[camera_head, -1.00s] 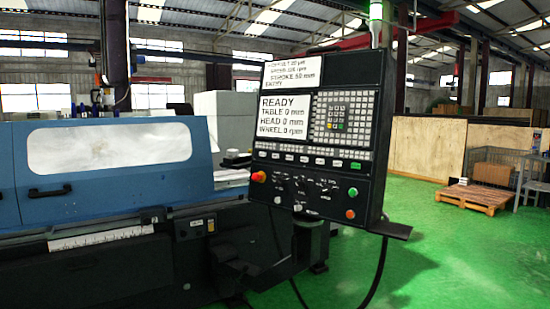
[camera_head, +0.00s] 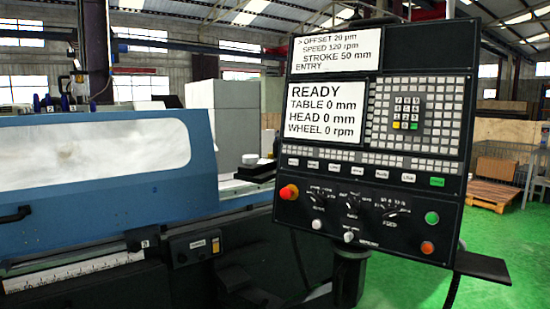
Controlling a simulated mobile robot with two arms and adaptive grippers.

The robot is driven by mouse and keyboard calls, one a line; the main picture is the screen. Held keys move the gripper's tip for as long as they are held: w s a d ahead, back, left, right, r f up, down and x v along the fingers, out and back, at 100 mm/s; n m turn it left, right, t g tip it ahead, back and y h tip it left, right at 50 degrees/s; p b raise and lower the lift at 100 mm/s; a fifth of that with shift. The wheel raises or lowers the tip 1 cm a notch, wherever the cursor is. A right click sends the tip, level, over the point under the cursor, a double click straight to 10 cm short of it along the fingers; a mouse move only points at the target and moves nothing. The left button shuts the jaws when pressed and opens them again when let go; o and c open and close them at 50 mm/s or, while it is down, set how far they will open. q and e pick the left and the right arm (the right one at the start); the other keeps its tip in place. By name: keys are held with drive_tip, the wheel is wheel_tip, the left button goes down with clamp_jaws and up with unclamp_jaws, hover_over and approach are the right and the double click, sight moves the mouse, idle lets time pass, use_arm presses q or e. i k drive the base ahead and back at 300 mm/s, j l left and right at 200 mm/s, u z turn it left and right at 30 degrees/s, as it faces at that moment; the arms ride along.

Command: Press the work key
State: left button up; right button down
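The black control panel (camera_head: 374,140) of the grinder stands close ahead, slightly tilted in the picture. A row of small white labelled keys (camera_head: 357,171) runs under the screens, with a green key (camera_head: 437,182) at its right end. The key labels are too small to read surely, so I cannot tell which one is the work key. The lower screen (camera_head: 323,111) reads READY, TABLE 0 mm, HEAD 0 mm, WHEEL 0 rpm. The upper screen (camera_head: 335,48) lists offset, speed, stroke and a blank entry line. Neither of my grippers is in view.
Below the keys are a red knob (camera_head: 289,192), rotary switches, a green button (camera_head: 432,218) and an orange button (camera_head: 427,248). A small shelf (camera_head: 482,267) juts out at the lower right. The blue grinder cover (camera_head: 60,205) fills the left.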

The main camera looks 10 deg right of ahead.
sight(312, 164)
drive_tip(key=i+j, duration=0.25)
drive_tip(key=i, duration=0.25)
drive_tip(key=i+j+u, duration=0.1)
drive_tip(key=i+j, duration=0.2)
drive_tip(key=i, duration=0.25)
